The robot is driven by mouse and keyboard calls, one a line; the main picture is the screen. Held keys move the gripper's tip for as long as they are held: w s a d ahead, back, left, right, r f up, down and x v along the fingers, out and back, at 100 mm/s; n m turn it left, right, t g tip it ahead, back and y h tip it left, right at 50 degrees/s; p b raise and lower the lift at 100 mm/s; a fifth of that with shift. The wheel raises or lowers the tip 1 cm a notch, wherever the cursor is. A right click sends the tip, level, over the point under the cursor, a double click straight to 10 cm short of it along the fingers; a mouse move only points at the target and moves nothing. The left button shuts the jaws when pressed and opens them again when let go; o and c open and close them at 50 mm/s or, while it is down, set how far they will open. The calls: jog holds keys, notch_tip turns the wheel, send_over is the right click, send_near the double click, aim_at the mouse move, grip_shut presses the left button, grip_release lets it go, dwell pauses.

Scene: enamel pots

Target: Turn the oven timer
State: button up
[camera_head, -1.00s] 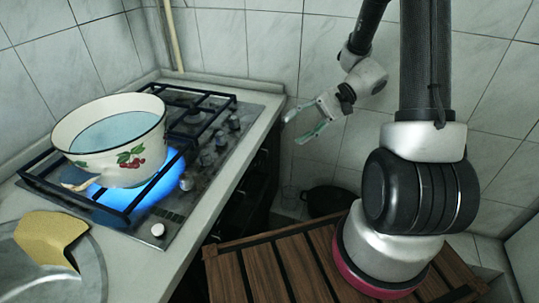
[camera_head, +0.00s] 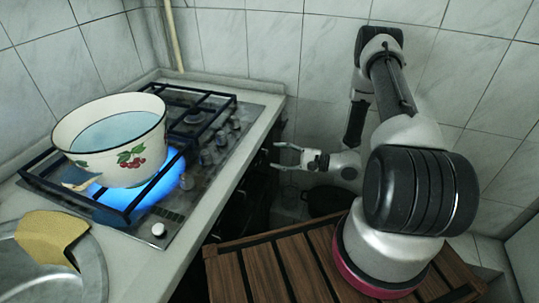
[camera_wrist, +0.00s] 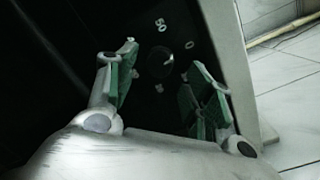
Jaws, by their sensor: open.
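The oven timer (camera_wrist: 159,63) shows in the wrist view as a dark round knob on a black panel, with pale marks around it, among them "50" and "0". My gripper (camera_wrist: 162,72) is open, its two green-padded fingers on either side of the knob in that view. I cannot tell how far the fingertips are from the panel. In the head view my gripper (camera_head: 284,157) is beside the counter edge, pointing left at the dark oven front (camera_head: 252,190). The timer is hidden there.
The hob (camera_head: 215,140) has a lit blue burner under a cream enamel pot (camera_head: 108,142) with cherries and liquid. A yellow cloth (camera_head: 48,238) lies by the sink at lower left. A dark pot (camera_head: 328,201) stands low behind the wooden slats (camera_head: 265,272).

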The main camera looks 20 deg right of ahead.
aim_at(264, 154)
jog(key=x, duration=0.3)
jog(key=shift+w+a, duration=0.2)
jog(key=shift+a, duration=0.05)
jog(key=shift+c, duration=0.4)
jog(key=c, duration=0.9)
jog(key=shift+c, duration=0.2)
jog(key=m, duration=0.6)
jog(key=shift+f+m+t, duration=0.1)
jog(key=shift+m+t, duration=0.2)
jog(key=shift+m, duration=0.1)
jog(key=m, duration=0.6)
jog(key=shift+t, duration=0.4)
